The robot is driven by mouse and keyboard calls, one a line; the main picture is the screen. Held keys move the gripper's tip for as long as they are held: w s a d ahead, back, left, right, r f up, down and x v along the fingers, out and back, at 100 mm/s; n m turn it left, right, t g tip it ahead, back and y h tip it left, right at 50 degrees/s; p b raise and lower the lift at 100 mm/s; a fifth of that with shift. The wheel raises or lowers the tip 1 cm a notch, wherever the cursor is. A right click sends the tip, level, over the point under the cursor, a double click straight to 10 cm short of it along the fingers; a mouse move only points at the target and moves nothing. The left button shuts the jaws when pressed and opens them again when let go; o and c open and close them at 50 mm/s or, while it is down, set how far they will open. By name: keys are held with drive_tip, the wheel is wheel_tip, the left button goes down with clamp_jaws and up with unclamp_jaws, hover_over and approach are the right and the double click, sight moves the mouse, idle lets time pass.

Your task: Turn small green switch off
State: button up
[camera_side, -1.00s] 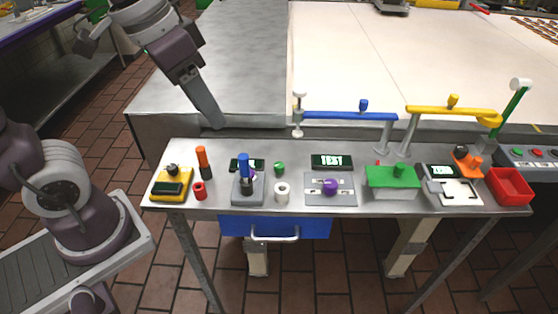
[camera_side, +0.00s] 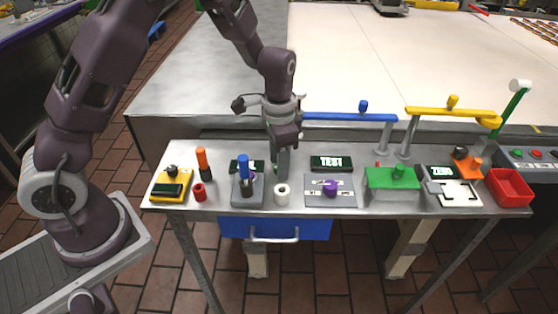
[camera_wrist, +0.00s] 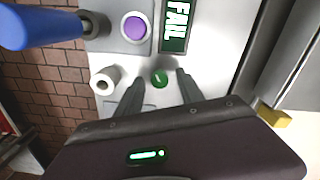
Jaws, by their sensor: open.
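The small green switch (camera_wrist: 159,78) is a round green knob with a light mark on top, standing on the grey table. In the wrist view it lies between the tips of my gripper (camera_wrist: 158,82), one finger on each side, with small gaps. In the side view my gripper (camera_side: 281,168) points down at the switch's place, behind the white ring. There the fingers mostly hide the switch. My gripper is open and holds nothing.
A white hollow cylinder (camera_side: 282,194) stands just in front of the fingers. A grey box with a blue lever (camera_side: 243,168) is to the left. A display reading FAIL (camera_wrist: 177,24) is close by. A purple knob panel (camera_side: 345,198) is to the right. A blue bar (camera_side: 340,115) spans behind.

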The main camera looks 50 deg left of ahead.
clamp_jaws()
drive_tip(key=shift+n, duration=0.4)
drive_tip(key=n, duration=0.4)
drive_tip(key=shift+n, duration=0.4)
drive_tip(key=n, duration=0.6)
drive_tip(key=shift+n, duration=0.3)
unclamp_jaws()
